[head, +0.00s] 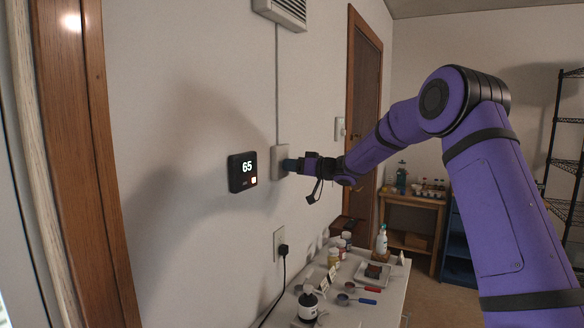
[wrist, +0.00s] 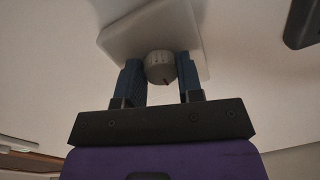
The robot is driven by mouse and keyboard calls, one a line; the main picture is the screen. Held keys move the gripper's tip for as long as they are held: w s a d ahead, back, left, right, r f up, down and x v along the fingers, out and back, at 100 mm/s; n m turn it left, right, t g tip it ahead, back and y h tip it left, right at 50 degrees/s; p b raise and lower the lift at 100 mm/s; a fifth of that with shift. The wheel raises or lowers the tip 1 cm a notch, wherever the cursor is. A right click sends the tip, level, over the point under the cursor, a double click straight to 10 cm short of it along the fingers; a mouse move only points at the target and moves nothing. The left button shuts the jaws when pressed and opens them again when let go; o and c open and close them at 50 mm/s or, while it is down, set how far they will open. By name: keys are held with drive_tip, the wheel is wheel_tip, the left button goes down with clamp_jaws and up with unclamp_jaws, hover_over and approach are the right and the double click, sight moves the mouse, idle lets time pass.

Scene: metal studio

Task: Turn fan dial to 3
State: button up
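The wall plate (head: 279,160) also shows in the head view, right of the thermostat. In the head view my gripper (head: 289,165) reaches the plate and hides the knob. No numbers on the dial are readable.
A black thermostat (head: 242,171) reading 65 is on the wall to the left. Below is a white table (head: 370,312) with bottles and measuring cups. A wall outlet (head: 279,243) with a plugged-in cord is under the plate. A vent (head: 284,10) is above.

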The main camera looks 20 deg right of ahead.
drive_tip(key=shift+m, duration=0.3)
drive_tip(key=m+t, duration=0.1)
drive_tip(key=m, duration=1.1)
drive_tip(key=m+h, duration=0.1)
drive_tip(key=m, duration=1.1)
drive_tip(key=shift+s+r+m+t, duration=0.15)
drive_tip(key=shift+r+m+t, duration=0.05)
drive_tip(key=shift+m+t, duration=0.2)
idle(0.3)
drive_tip(key=o, duration=0.9)
drive_tip(key=shift+o, duration=0.2)
